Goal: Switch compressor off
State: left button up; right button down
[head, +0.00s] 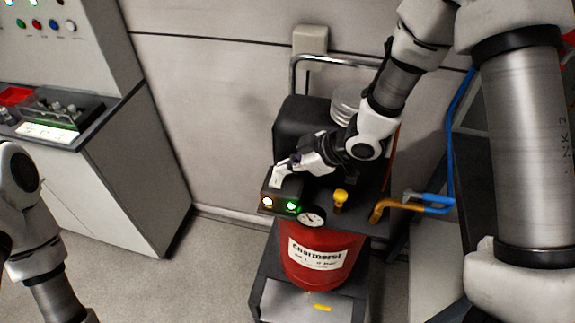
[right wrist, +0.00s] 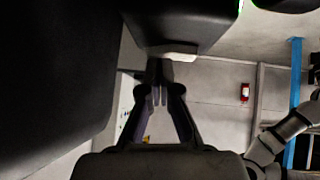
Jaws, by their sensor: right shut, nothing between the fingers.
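The compressor has a red tank (head: 318,262) with a white label and a black body (head: 302,122) behind it. A small dark control box (head: 282,193) on it carries a lit whitish-orange light (head: 267,202) and a lit green light (head: 291,206). My right gripper (head: 283,172) is at the top of this box, shut and empty. In the right wrist view its closed fingertips (right wrist: 158,68) are close to a pale piece (right wrist: 170,53) on a dark box; I cannot tell whether they touch. My left arm shows at the left edge, its gripper outside the picture.
A round gauge (head: 312,217), a yellow knob (head: 340,197) and an orange handle (head: 388,208) sit close to the control box. A metal push bar (head: 325,58) stands behind. A grey cabinet with a control panel (head: 60,40) is at left; floor between is clear.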

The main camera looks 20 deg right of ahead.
jog(key=shift+d+f, duration=0.1)
jog(key=shift+f, duration=0.15)
jog(key=shift+s, duration=0.1)
jog(key=shift+s+a, duration=0.3)
jog(key=shift+s+a+r, duration=0.15)
jog(key=shift+s+r, duration=0.05)
jog(key=shift+r, duration=0.1)
